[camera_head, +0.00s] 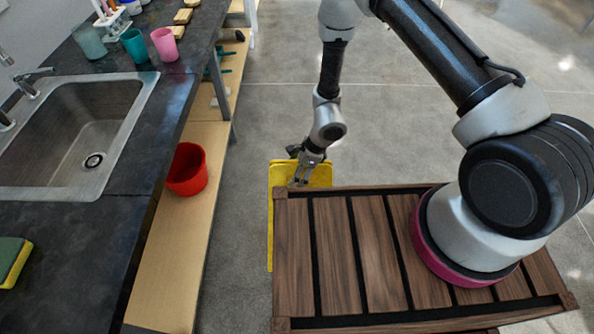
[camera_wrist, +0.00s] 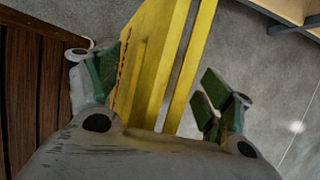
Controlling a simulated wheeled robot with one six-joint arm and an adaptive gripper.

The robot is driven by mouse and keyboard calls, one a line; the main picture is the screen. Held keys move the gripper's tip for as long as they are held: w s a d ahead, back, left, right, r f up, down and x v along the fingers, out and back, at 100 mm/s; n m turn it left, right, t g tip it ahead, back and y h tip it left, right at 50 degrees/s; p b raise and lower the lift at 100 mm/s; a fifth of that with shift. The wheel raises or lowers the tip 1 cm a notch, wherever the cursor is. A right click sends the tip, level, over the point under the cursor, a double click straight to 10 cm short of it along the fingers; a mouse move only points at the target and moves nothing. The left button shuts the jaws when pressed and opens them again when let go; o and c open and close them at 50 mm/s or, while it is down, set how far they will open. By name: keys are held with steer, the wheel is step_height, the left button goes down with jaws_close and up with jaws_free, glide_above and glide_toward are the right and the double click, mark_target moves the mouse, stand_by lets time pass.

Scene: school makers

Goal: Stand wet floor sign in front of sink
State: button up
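The yellow wet floor sign (camera_head: 283,175) is upright over the floor between the counter and my wooden deck, its lower part partly hidden by the deck. My gripper (camera_head: 307,168) is at its top edge. In the wrist view, the sign's yellow panels (camera_wrist: 158,60) run between the green-padded fingers of my gripper (camera_wrist: 158,95). The left finger is close to the sign or touching it; a gap shows at the right finger, so the gripper looks open around the sign. The sink (camera_head: 85,130) is set into the dark counter at the left. Whether the sign's feet touch the floor is hidden.
A wooden lower shelf (camera_head: 168,255) under the counter holds a red pot (camera_head: 187,170). Cups, including a pink one (camera_head: 165,44), and a sponge (camera_head: 12,262) stand or lie on the counter. A narrow floor strip (camera_head: 237,230) lies between shelf and sign. Floor beyond is clear.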

steer(key=d+r+n+y, duration=0.1)
steer(key=d+r+n, duration=0.25)
steer(key=r, duration=0.85)
steer(key=w+d+r+n+t, duration=0.1)
steer(key=d+r+n, duration=0.3)
steer(key=r, duration=0.9)
steer(key=d+r+n+y, duration=0.15)
steer(key=d+r, duration=0.35)
steer(key=r, duration=0.7)
steer(key=s+d+r+n+t+h, duration=0.1)
steer(key=s+d+r+n+h, duration=0.2)
steer(key=s+d+r, duration=0.5)
steer(key=s+d+r+n+t+h, duration=0.2)
steer(key=s+d+r+n+h, duration=0.2)
steer(key=s+d+r, duration=0.5)
steer(key=d+r+n, duration=0.1)
steer(key=d+n, duration=0.1)
steer(key=d, duration=0.2)
steer(key=shift+s+d+r, duration=0.25)
steer(key=shift+s+d, duration=0.05)
steer(key=shift+d, duration=0.1)
